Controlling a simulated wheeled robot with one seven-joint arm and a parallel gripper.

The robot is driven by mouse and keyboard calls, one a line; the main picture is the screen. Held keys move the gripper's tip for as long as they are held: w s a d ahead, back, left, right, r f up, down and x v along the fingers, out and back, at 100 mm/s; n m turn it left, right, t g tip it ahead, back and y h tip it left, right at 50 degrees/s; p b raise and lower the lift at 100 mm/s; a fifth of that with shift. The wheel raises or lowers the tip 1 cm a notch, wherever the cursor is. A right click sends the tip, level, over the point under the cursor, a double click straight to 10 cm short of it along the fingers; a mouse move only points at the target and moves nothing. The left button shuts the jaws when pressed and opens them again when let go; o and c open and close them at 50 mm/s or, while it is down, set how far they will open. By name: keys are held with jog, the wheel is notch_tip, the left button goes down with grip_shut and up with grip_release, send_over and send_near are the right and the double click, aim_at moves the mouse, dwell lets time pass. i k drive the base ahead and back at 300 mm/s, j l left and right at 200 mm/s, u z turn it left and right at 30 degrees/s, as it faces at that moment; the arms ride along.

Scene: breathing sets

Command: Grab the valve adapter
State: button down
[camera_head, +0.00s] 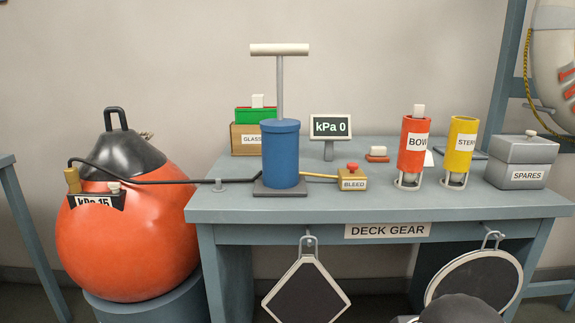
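Nothing in view is labelled as a valve adapter, and I cannot tell for certain which part it is. A brass-coloured fitting (72,180) sits at the end of the black hose (150,181), against the orange buoy (130,245). A small red-and-white piece (377,154) lies on the table behind the orange BOW cylinder (413,146). My gripper's fingers are not in view.
The blue pump (281,152) stands on the table (330,203), joined to the hose and the BLEED box (352,180). A kPa 0 display (330,127) is behind. The yellow STERN cylinder (460,140) stands right. Two dark shapes hang in front. The table's front strip is mostly clear.

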aim_at(72, 175)
jog(key=k+u, duration=0.1)
jog(key=u, duration=0.9)
jog(key=k+u, duration=0.15)
jog(key=u, duration=0.35)
jog(key=i, duration=0.1)
